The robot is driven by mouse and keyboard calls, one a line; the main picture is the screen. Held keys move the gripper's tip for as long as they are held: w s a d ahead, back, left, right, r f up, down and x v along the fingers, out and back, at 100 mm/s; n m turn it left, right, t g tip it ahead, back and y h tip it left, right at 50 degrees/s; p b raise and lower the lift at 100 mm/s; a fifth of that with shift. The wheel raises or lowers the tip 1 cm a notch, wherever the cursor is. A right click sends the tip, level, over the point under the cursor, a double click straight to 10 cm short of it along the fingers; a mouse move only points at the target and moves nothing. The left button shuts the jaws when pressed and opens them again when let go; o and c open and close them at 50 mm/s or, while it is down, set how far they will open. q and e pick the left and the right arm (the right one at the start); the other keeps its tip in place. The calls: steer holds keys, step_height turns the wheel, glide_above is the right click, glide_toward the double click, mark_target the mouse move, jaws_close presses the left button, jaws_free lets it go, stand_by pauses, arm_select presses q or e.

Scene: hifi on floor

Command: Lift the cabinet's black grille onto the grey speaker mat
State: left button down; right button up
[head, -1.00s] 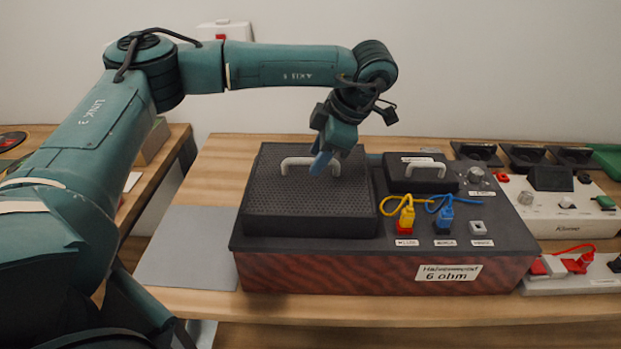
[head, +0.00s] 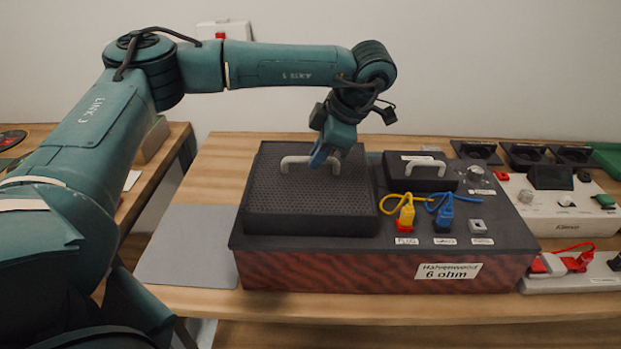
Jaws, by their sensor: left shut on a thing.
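The black grille (head: 300,205) is a perforated square panel with a pale bar handle (head: 297,161). It sits on the left part of the cabinet (head: 340,272), which has a dark top and a reddish wood-grain front labelled "6 ohm". My left gripper (head: 320,160) is shut on the handle, towards its right side; the arm's wrist hides part of that spot. The grey speaker mat (head: 188,250) lies flat and bare on the table, left of the cabinet. My right gripper is not in view.
A smaller black cover (head: 420,172) with its own handle sits to the right of the grille. A white device (head: 560,205) and a power strip (head: 585,272) are at the right.

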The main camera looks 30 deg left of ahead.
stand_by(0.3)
arm_select(q)
step_height(320, 180, up, 7)
steer(key=shift+w+f, duration=0.1)
step_height(320, 180, up, 4)
steer(key=shift+r+p, duration=0.1)
steer(key=shift+p, duration=0.55)
